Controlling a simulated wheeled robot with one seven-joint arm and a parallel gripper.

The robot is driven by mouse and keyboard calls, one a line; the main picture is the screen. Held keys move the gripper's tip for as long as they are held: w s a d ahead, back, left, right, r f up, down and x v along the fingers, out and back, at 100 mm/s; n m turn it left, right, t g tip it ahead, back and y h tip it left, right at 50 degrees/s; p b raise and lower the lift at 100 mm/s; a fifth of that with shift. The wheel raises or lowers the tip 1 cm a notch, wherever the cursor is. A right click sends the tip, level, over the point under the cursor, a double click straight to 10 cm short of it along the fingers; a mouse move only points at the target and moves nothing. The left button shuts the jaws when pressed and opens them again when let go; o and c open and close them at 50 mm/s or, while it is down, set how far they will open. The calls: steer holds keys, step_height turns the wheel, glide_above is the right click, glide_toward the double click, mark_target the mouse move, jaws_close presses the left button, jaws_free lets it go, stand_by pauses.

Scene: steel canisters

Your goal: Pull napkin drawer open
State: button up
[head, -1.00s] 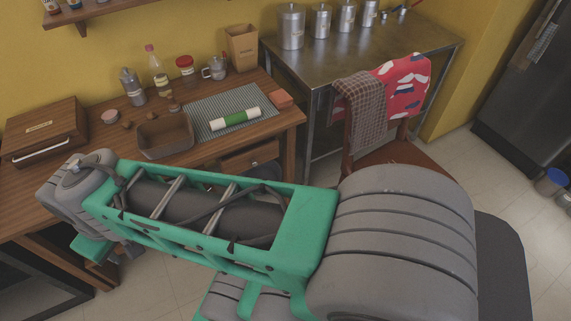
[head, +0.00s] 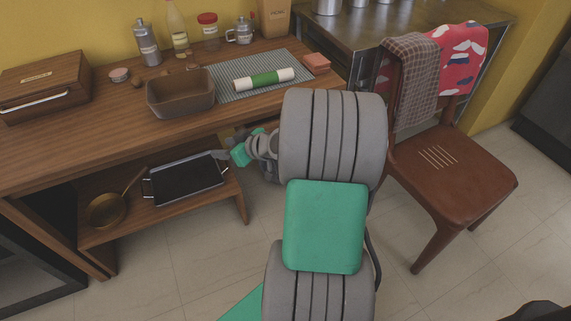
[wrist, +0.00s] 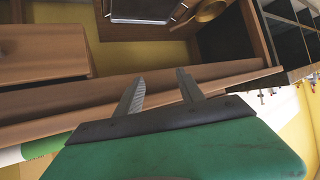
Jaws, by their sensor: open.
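A wooden drawer (wrist: 40,55) under the tabletop shows at the left of the wrist view, which looks upside down. In the head view my arm hides most or all of it, and its label and handle cannot be made out. My gripper (wrist: 158,80) is open, with two grey fingers apart and nothing between them. In the wrist view its fingertips lie over the table's edge, to the right of the drawer. In the head view my gripper (head: 222,155) is small, just below the table's front edge and above the lower shelf.
The wooden table (head: 110,125) holds a brown bin (head: 180,97), a grey mat with a green-and-white roll (head: 264,79), jars and a wooden box (head: 45,82). A black tray (head: 186,178) and a pan (head: 107,211) sit on the lower shelf. A chair (head: 450,180) stands right.

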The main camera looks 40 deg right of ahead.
steer(key=s+d+f+m+t+h+b, duration=0.35)
steer(key=d+f, duration=0.25)
steer(key=d, duration=0.4)
steer(key=s+d+f+m+t+h+b, duration=0.25)
steer(key=s+d+f+h+b, duration=0.2)
steer(key=d, duration=0.55)
steer(key=b+x, duration=0.1)
steer(key=x, duration=0.7)
steer(key=shift+w+d+f, duration=0.2)
steer(key=shift+c, duration=0.2)
jaws_close()
